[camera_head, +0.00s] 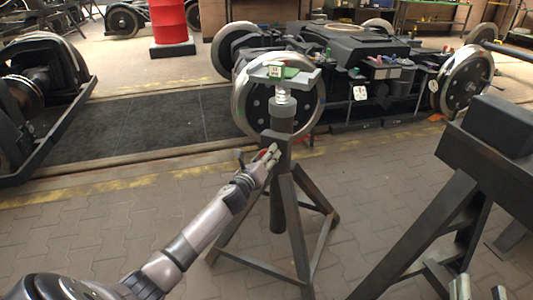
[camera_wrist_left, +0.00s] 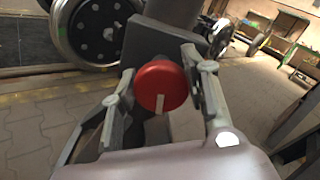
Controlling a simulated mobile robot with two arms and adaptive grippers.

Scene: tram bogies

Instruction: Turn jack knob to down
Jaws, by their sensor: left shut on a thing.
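The jack stand (camera_head: 281,130) stands upright on tripod legs in the head view, with a threaded post and a flat top plate. Its red round jack knob (camera_wrist_left: 162,86) faces the camera in the left wrist view, and its white mark points to the picture's bottom. My left gripper (camera_head: 271,156) reaches the stand's dark block from the left; its fingers (camera_wrist_left: 160,95) are shut on the knob, one on each side. In the head view the gripper mostly hides the knob. My right gripper (camera_head: 479,290) shows only its fingertips at the bottom right, spread apart and empty.
A wheeled bogie (camera_head: 350,60) stands behind the jack stand, close to it. A dark trestle (camera_head: 455,190) stands at the right. A red barrel (camera_head: 169,20) is at the back left. Paved floor (camera_head: 100,220) is clear at the left front.

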